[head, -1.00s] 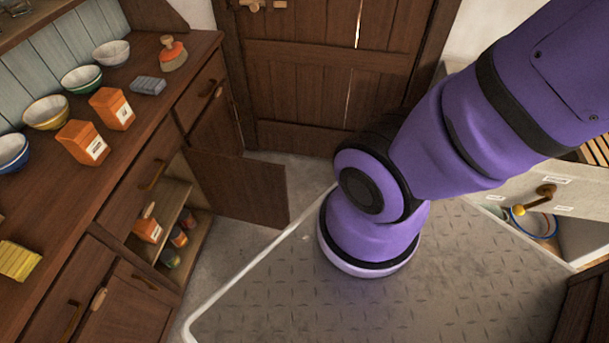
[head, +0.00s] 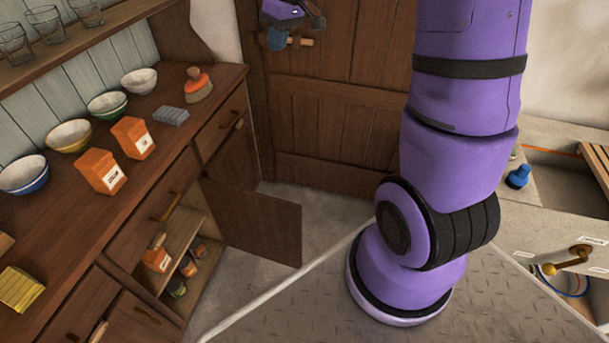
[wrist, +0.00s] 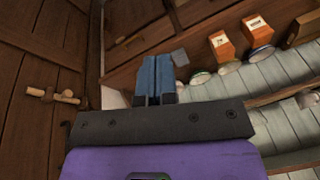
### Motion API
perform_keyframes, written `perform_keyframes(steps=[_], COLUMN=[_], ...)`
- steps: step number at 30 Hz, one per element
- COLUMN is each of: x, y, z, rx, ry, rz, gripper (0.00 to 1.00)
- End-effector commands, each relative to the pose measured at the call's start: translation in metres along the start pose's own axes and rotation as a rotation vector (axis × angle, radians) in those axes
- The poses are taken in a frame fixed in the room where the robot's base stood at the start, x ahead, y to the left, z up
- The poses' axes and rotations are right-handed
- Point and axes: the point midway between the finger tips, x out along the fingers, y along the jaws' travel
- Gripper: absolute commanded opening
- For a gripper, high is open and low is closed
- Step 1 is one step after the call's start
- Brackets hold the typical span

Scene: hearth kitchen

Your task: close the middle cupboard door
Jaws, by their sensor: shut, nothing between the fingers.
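The middle cupboard door (head: 258,222) is a dark wooden panel. It stands open, swung out from the dresser (head: 80,225) on the left, and the shelves inside (head: 178,235) show. My gripper (head: 277,40) is at the top of the head view, in front of the big plank door and well above and apart from the cupboard door. In the wrist view its blue fingers (wrist: 154,80) are together with nothing between them. I cannot make out the open cupboard door in the wrist view.
Orange packets and jars (head: 157,258) sit inside the cupboard. A counter with an open drawer (head: 560,245) is at the right. Some bare floor (head: 240,280) lies beside the cupboard door.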

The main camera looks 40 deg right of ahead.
Motion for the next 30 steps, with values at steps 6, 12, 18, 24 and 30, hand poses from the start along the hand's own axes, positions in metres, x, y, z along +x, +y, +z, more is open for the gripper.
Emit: perform_keyframes(steps=[6,12,18,24,30], x=[0.064,0.128,0.198,0.272,0.35], y=[0.057,0.105,0.151,0.191,0.223], z=[-0.014,-0.016,-0.006,0.016,0.05], rx=[-0.031,-0.061,-0.083,-0.104,-0.119], ry=[-0.013,-0.009,0.003,0.023,0.049], rz=[-0.065,-0.121,-0.172,-0.219,-0.259], gripper=[0.0,0.0,0.0,0.0,0.0])
